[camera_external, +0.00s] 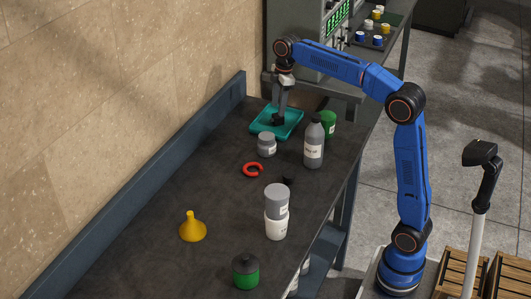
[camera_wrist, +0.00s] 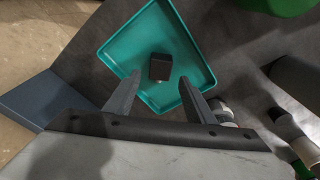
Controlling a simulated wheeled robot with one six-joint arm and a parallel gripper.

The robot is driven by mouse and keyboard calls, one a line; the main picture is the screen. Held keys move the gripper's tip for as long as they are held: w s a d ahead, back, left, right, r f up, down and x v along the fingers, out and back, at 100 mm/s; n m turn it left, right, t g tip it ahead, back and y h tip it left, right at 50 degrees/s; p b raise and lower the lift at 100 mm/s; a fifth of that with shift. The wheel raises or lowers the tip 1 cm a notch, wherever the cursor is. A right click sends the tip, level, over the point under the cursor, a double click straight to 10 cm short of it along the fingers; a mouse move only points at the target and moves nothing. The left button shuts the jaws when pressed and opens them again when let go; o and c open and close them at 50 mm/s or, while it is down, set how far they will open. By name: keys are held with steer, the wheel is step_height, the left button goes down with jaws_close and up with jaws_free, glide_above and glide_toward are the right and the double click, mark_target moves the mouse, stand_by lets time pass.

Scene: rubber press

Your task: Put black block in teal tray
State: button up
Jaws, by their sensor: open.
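The teal tray (camera_external: 293,126) lies at the far end of the dark bench; in the wrist view its rim (camera_wrist: 110,52) surrounds the black block. The black block (camera_wrist: 159,67) is inside the tray near its middle and appears to rest on the tray floor. In the external view my gripper (camera_external: 279,119) points down over the tray and largely hides the block. In the wrist view my gripper (camera_wrist: 160,82) is open, with one finger on each side below the block and nothing held between them.
A grey jar (camera_external: 266,145), a grey bottle (camera_external: 314,145) and a green container (camera_external: 328,123) stand close to the tray. A red ring (camera_external: 252,170), a small black item (camera_external: 288,181), a white jar (camera_external: 276,225), a yellow funnel (camera_external: 192,228) and a green jar (camera_external: 246,273) are nearer.

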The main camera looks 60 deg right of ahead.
step_height(320, 180, up, 7)
steer(key=shift+s+d+f, duration=0.2)
steer(key=shift+s+d, duration=0.1)
stand_by(0.4)
